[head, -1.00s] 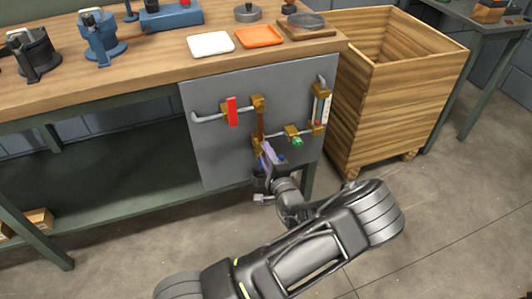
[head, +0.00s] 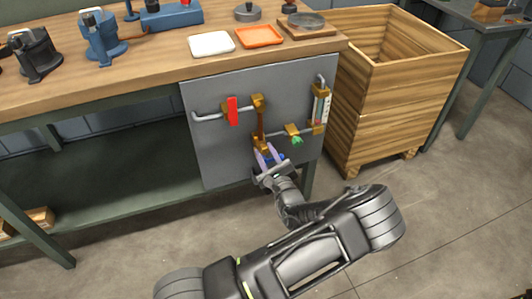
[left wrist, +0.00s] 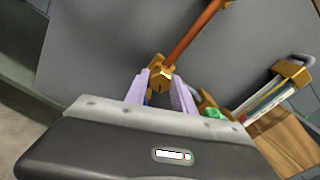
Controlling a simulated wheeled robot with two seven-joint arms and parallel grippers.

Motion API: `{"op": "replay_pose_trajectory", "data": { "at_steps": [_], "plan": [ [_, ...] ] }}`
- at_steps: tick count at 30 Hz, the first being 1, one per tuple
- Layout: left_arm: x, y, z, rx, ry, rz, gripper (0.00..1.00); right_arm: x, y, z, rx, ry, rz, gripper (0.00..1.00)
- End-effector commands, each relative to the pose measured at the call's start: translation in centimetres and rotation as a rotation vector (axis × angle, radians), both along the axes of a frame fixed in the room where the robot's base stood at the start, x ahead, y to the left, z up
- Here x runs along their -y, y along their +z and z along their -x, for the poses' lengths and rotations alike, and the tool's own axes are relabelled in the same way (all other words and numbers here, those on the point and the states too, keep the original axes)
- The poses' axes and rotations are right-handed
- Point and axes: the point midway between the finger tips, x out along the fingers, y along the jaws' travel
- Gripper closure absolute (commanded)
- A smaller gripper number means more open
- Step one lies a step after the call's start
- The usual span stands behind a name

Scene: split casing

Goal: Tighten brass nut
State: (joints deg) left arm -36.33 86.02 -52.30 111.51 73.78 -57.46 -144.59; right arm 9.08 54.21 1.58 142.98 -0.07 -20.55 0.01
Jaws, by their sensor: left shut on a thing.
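The brass nut (head: 261,143) sits at the lower end of a vertical copper pipe (head: 261,121) on the grey panel. It also shows in the left wrist view (left wrist: 160,74). My left gripper (head: 267,152) reaches up to it from below, with its pale purple fingers on either side of the nut. In the left wrist view the left gripper (left wrist: 161,84) is shut on the nut, and the fingers hide part of its sides. What lies directly below the nut is hidden by the gripper. My right gripper is not in view.
The grey panel (head: 215,150) also carries a red handle (head: 233,111), a brass valve with a green handle (head: 297,139) and a glass-tube gauge (head: 320,105) close right of the gripper. A wooden crate (head: 400,105) stands right of the workbench (head: 120,65).

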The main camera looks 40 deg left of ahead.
Motion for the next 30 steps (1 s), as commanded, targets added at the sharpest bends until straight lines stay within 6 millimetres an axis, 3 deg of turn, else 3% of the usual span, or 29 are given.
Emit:
{"op": "replay_pose_trajectory", "data": {
  "at_steps": [15,30],
  "plan": [
    [0.06,-0.15,0.05,-0.345,-0.002,-0.236,1.0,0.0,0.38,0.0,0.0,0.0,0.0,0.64],
    [0.05,-0.18,0.07,-0.424,-0.001,-0.29,1.0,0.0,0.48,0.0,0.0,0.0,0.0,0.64]
  ]
}}
